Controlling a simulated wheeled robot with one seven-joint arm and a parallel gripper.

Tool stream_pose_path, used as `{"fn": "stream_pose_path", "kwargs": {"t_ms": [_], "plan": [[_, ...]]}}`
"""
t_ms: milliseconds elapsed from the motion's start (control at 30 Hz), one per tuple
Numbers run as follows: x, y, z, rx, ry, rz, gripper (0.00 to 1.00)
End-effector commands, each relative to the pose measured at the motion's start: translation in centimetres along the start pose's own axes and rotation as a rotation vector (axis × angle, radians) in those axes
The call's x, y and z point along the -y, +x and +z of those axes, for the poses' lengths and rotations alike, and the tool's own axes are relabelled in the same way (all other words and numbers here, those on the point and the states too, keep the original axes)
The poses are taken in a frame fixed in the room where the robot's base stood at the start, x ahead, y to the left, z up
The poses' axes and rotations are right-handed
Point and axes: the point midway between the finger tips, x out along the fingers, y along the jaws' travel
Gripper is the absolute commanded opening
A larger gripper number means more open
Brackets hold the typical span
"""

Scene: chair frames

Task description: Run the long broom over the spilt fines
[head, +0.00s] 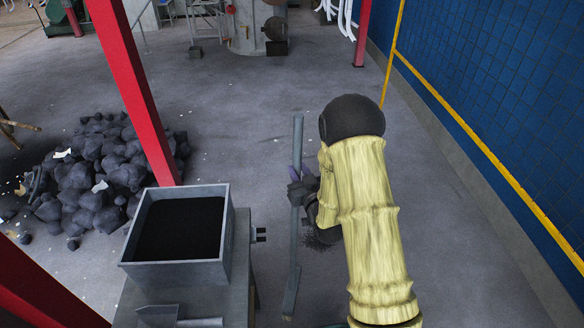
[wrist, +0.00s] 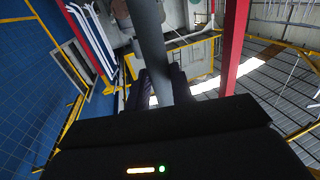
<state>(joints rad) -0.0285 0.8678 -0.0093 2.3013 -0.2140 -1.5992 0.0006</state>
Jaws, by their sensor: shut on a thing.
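The long broom (head: 297,145) is a grey pole standing nearly upright in the head view, left of my arm. Its lower end widens near the bottom of the picture; whether it touches the floor I cannot tell. My gripper (head: 296,187) is shut on the handle partway up. In the wrist view the handle (wrist: 152,45) runs up between the two dark fingers. The spilt fines (head: 318,243) show as a dark speckled patch on the floor, just right of the broom and partly hidden by my gripper and arm.
A grey open box (head: 228,215) of black material stands on a bench left of the broom. A blue tiled wall (head: 500,90) with a yellow rail bounds the right. Floor beyond is mostly clear.

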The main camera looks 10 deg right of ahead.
Motion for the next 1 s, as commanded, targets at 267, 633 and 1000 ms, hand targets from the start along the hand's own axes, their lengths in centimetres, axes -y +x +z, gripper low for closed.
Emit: {"fn": "stream_pose_path", "kwargs": {"t_ms": [267,633,1000], "plan": [[-1.7,-1.1,-4.3,-0.001,0.000,0.082,0.00],[-3.9,-2.8,-8.8,-0.002,0.000,0.189,0.00],[-4.8,-3.6,-10.1,-0.004,0.000,0.237,0.00]]}}
